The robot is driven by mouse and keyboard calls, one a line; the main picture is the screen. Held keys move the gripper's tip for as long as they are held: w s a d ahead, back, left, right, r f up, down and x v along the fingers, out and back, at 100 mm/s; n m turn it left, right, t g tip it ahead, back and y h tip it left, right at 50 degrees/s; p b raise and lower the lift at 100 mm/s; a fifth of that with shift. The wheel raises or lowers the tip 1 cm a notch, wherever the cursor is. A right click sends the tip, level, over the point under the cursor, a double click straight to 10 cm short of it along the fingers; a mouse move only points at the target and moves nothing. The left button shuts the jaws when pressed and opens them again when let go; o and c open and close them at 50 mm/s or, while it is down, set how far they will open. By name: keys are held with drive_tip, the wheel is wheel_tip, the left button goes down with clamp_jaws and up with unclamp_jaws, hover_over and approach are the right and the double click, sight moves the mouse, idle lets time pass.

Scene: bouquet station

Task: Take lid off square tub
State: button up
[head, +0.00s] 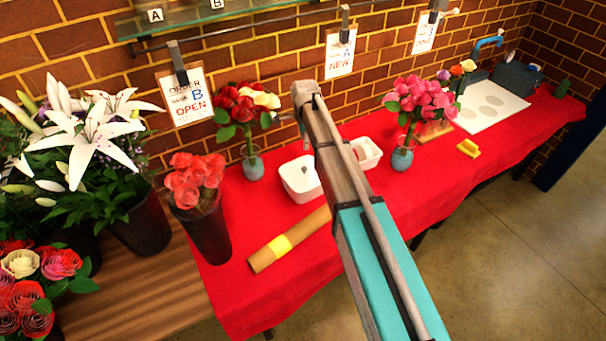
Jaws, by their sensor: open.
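A white square tub (296,187) stands on the red cloth just left of my arm. Its top looks pale with a small grey spot like a knob, so a lid seems to be on it. My arm link covers its right side. A second white container (370,161) stands just right of my arm and looks hollow on top. My arm rises from the bottom right to a joint above the tub. My gripper and its fingertips are hidden behind the arm, so I cannot see them near the tub.
The red-covered table (259,216) holds a brown paper roll (307,233), a vase with red roses (253,164), a vase with pink roses (402,158), yellow blocks (468,148) and a white board (487,105). A black bucket of coral roses (205,231) stands at left. The front cloth right of my arm is clear.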

drive_tip(key=b, duration=0.8)
hover_over(304, 168)
drive_tip(key=shift+w+f, duration=0.15)
drive_tip(key=shift+f, duration=1.95)
drive_tip(key=shift+w+f, duration=0.1)
drive_tip(key=shift+f, duration=2)
drive_tip(key=shift+f, duration=0.1)
drive_tip(key=shift+s+f+b, duration=0.2)
drive_tip(key=shift+f+b, duration=2.3)
drive_tip(key=shift+b, duration=0.1)
clamp_jaws()
